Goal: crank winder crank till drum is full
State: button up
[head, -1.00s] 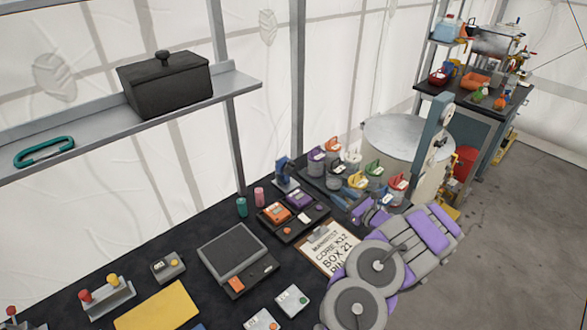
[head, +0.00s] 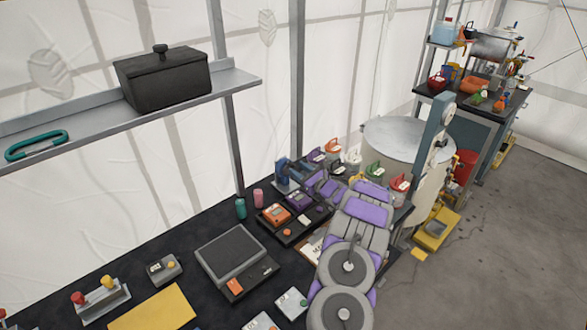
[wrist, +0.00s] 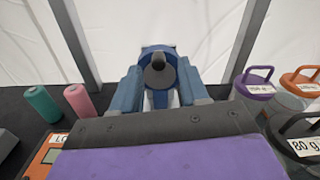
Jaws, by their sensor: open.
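The winder (head: 283,174) is a blue upright device at the back of the dark table, near the tent wall. In the wrist view the winder (wrist: 158,56) is straight ahead, with a round blue body and a dark grey rounded knob at its middle. Blue-grey blocks flank it there; I cannot tell whether these are my fingers or winder parts. My gripper (head: 312,176), grey and purple, is open close in front of the winder, with nothing seen held. Its dark and purple housing hides the winder's lower part in the wrist view. The drum's fill cannot be made out.
Teal (wrist: 41,104) and pink (wrist: 79,101) cylinders stand left of the winder. Lidded jars (wrist: 257,88) stand close on its right. An orange-and-black device (head: 275,214) lies left of my arm. A shelf (head: 70,130) carries a black box (head: 165,80).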

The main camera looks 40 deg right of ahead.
aim_at(293, 166)
jog(key=w, duration=0.3)
jog(key=shift+w+a, duration=0.1)
jog(key=shift+a, duration=0.2)
jog(key=shift+w+d, duration=0.15)
jog(key=shift+w, duration=0.15)
jog(key=shift+s, duration=0.1)
grip_shut()
